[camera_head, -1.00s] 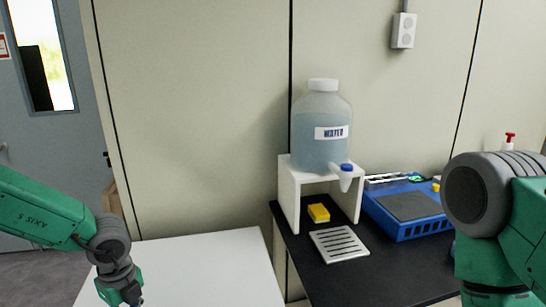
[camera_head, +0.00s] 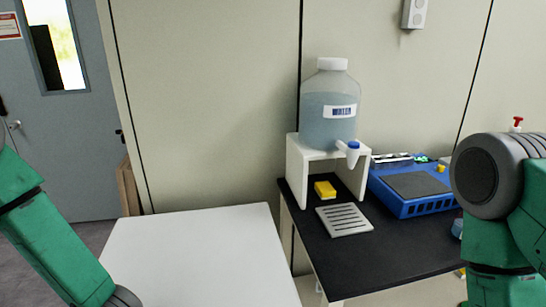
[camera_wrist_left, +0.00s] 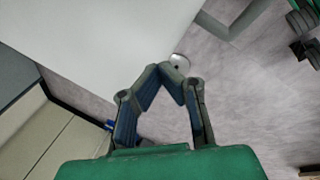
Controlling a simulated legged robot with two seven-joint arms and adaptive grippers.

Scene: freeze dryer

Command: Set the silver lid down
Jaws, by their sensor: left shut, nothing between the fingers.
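My left gripper (camera_wrist_left: 164,72) shows in the left wrist view with its fingertips together and nothing between them. It is over the edge of the white table (camera_wrist_left: 100,35), with the floor showing to the right. A small round silvery disc (camera_wrist_left: 180,61) shows just past the fingertips, close to the table edge. I cannot tell whether it is the silver lid or whether it lies on the floor. No other lid is visible. In the head view my left gripper is out of the frame. Only part of my right arm shows at the right, without its gripper.
The white table (camera_head: 200,255) is bare in the head view. A black bench (camera_head: 375,255) beside it holds a water jug (camera_head: 328,115) on a white stand (camera_head: 299,170), a yellow block (camera_head: 325,190), a slotted white plate (camera_head: 344,220) and a blue device (camera_head: 412,205).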

